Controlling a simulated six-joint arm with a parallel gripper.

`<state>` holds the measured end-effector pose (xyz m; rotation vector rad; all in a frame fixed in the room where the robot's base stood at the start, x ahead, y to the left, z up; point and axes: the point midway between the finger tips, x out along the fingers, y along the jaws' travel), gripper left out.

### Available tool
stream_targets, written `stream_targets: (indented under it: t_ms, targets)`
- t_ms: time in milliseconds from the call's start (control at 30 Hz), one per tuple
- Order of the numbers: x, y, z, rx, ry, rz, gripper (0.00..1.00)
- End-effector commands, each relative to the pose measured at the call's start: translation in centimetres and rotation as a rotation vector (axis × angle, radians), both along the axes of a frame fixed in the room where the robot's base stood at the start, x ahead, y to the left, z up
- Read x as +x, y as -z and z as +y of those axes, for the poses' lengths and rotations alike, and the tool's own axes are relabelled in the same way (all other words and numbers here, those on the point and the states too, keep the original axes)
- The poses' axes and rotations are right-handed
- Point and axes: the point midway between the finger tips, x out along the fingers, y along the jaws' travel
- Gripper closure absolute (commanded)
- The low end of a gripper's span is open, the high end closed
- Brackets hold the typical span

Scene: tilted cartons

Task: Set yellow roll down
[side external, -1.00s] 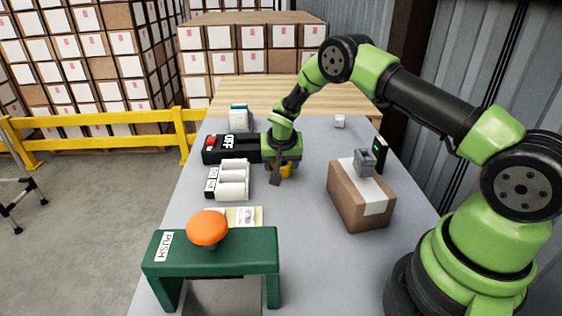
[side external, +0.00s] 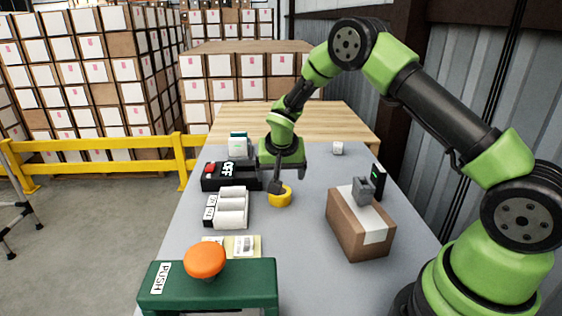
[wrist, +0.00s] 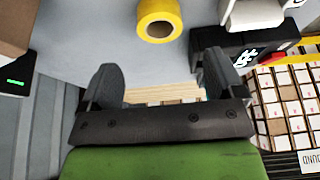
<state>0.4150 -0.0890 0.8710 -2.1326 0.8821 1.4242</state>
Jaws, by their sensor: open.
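The yellow roll (side external: 279,197) lies flat on the grey table (side external: 300,235), between the white rack and the cardboard box. It also shows in the wrist view (wrist: 160,20), with its hole facing the camera. My gripper (side external: 283,187) is just behind and above the roll in the side view. In the wrist view, my gripper's two dark fingers (wrist: 160,85) are spread wide with nothing between them, and the roll is outside them.
A taped cardboard box (side external: 350,228) with a grey item on top stands to the right. A white rack (side external: 231,207) and a black OFF switch box (side external: 230,177) stand left. A green stand with an orange push button (side external: 204,260) is in front. Table around the roll's front is clear.

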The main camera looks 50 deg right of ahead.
Motion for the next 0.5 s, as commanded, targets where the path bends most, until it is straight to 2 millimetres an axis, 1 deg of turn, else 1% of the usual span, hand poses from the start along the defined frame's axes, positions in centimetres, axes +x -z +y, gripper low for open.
stream_targets:
  t_ms: [33, 100, 200, 433, 500]
  targets:
    - [-0.2, -1.0, 0.3, 0.0, -0.002, -0.003, 0.12]
    - [-0.6, -2.1, 0.6, 0.0, -0.002, -0.004, 0.12]
    - [-0.9, -3.2, 0.9, 0.0, -0.001, -0.001, 0.12]
    - [-1.3, -4.2, 1.2, 0.0, -0.001, 0.0, 0.12]
    - [-1.5, -5.1, 1.4, 0.003, -0.007, -0.006, 0.12]
